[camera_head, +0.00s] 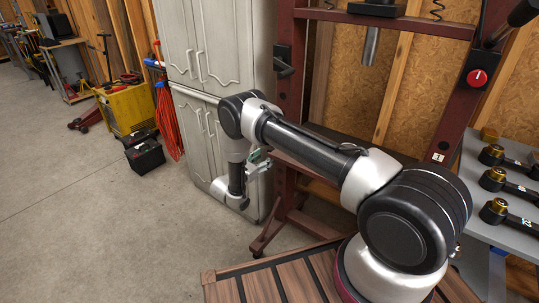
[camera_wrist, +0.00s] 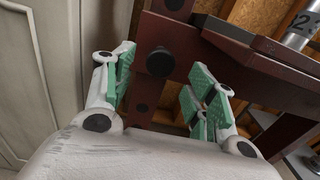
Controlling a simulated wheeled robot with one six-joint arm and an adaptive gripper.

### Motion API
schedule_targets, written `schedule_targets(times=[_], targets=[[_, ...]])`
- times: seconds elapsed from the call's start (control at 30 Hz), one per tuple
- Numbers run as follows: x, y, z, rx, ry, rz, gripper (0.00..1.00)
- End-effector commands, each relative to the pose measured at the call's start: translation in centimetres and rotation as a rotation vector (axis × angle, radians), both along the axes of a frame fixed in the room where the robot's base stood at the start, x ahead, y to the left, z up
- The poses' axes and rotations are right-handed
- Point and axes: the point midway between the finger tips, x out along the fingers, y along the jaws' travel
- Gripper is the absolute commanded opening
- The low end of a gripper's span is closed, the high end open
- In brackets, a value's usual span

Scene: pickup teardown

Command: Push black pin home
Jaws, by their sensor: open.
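The black pin (camera_wrist: 160,62) shows as a round dark knob on the dark red steel frame (camera_wrist: 187,66) in the wrist view. It stands between my gripper's two fingers in the picture, beyond the tips, and I see no contact. How far it sticks out of its hole is hard to tell end-on. My gripper (camera_wrist: 164,66) is open and empty, with green pads on both fingers. In the head view my gripper (camera_head: 259,162) is low beside the frame's left post, partly hidden by my arm. The pin cannot be made out there.
A grey cabinet (camera_head: 205,45) stands close on the left of the frame. A red-knobbed control box (camera_head: 478,77) is on the right post. A grey table (camera_head: 487,232) with several black tools is at right.

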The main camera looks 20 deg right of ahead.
Motion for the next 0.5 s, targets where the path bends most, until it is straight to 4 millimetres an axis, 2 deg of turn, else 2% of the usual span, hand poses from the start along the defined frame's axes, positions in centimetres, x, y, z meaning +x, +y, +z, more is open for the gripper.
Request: schedule_targets(times=[0.03, 0.2, 0.33, 0.5], targets=[[-0.6, 1.1, 0.0, -0.001, 0.001, 0.004, 0.56], [-2.5, 3.6, 0.0, 0.000, 0.000, 0.002, 0.56], [-3.3, 4.6, 0.0, 0.001, -0.001, 0.000, 0.56], [-3.6, 4.9, 0.0, 0.001, -0.001, -0.001, 0.56]])
